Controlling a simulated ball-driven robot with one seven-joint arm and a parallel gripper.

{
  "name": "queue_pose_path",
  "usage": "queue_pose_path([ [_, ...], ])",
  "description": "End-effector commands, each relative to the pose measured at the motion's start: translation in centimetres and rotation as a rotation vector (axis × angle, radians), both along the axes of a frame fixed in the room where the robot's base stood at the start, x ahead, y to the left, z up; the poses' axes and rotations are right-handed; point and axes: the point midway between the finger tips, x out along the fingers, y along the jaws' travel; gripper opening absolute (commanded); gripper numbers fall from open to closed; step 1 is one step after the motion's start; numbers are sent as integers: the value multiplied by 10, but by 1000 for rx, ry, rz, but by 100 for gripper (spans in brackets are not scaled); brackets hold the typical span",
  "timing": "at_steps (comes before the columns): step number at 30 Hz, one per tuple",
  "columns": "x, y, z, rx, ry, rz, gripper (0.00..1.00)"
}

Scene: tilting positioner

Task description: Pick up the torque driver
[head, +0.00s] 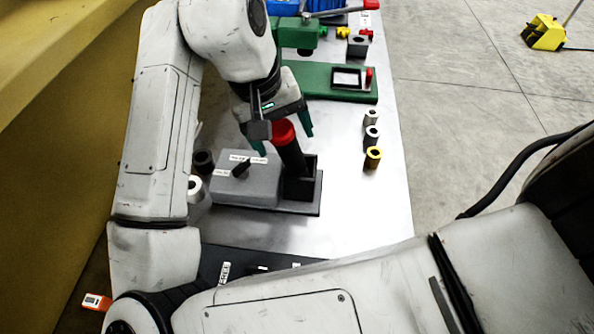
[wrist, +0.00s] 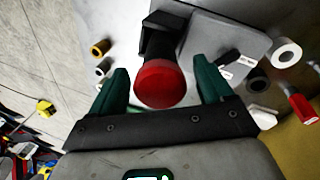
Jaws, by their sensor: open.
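The torque driver (head: 291,153) has a black shaft and a red cap, and stands tilted in a dark square holder (head: 301,187) on the metal table. In the wrist view the torque driver's red end (wrist: 161,84) faces the camera. My gripper (head: 282,138) is open, with its green fingers on either side of the upper part of the torque driver. In the wrist view my gripper (wrist: 162,88) shows a finger left and right of the red cap, with a gap on both sides. The lower end of the driver is hidden in the holder.
A grey box (head: 246,180) with labels and a black knob adjoins the holder. Several small cylinders, one a yellow ring (head: 373,157), stand along the table's right side. A green fixture (head: 325,82) lies behind. The table (head: 365,205) is clear to the holder's right.

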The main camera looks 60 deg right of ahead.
Motion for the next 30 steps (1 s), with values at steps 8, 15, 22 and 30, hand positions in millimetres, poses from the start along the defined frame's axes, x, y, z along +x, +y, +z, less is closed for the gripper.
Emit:
queue_pose_path([
  [8,-4,-4,-27,0,0,0,80],
  [15,-4,-4,-26,0,0,0,80],
  [22,-4,-4,-26,0,0,0,58],
  [30,-4,-4,-26,0,0,0,32],
])
